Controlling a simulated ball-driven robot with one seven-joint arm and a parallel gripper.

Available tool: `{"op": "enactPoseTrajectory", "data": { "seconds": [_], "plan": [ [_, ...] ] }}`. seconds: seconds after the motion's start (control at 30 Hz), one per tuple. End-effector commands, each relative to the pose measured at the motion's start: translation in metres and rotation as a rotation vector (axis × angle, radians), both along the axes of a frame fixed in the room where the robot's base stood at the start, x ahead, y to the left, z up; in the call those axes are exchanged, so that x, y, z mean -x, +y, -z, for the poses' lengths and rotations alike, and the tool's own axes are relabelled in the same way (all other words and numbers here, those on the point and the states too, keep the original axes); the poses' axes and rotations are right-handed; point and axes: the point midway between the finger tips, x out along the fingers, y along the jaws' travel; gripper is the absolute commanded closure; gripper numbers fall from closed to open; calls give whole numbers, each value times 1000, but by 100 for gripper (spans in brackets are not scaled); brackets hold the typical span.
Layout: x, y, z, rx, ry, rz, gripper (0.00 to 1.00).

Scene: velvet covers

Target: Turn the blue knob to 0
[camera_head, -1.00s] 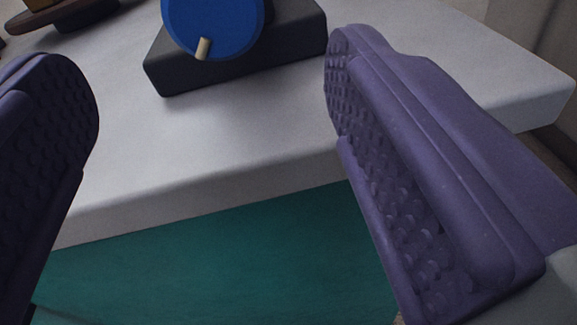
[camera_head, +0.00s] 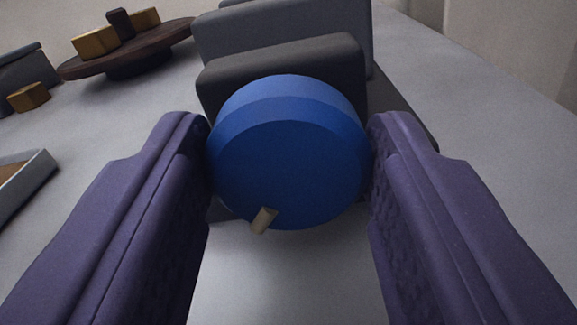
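The blue knob (camera_head: 290,160) is a large round disc in the middle of the view, mounted on the front of a dark grey block (camera_head: 290,62). A small beige pointer mark (camera_head: 263,220) sits at its lower edge, a little left of the bottom. My gripper (camera_head: 288,150) has one purple finger on each side of the knob. Both fingertips are at the knob's sides and look to be in contact with its rim. No scale or numbers can be seen around the knob.
A dark round stand (camera_head: 130,60) with wooden blocks (camera_head: 97,41) is at the upper left. A loose wooden block (camera_head: 29,97) and a grey tray (camera_head: 40,170) are at the left. The light table (camera_head: 480,120) is clear to the right.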

Motion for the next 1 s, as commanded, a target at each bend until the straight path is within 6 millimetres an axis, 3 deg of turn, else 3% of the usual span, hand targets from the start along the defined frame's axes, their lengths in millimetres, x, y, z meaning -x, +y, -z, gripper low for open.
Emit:
{"op": "enactPoseTrajectory", "data": {
  "seconds": [0.07,0.47,1.0],
  "plan": [
    [0,0,0,0,0,0,80],
    [0,0,1,75,19,0,80],
    [0,1,2,518,129,0,80]
  ]
}}
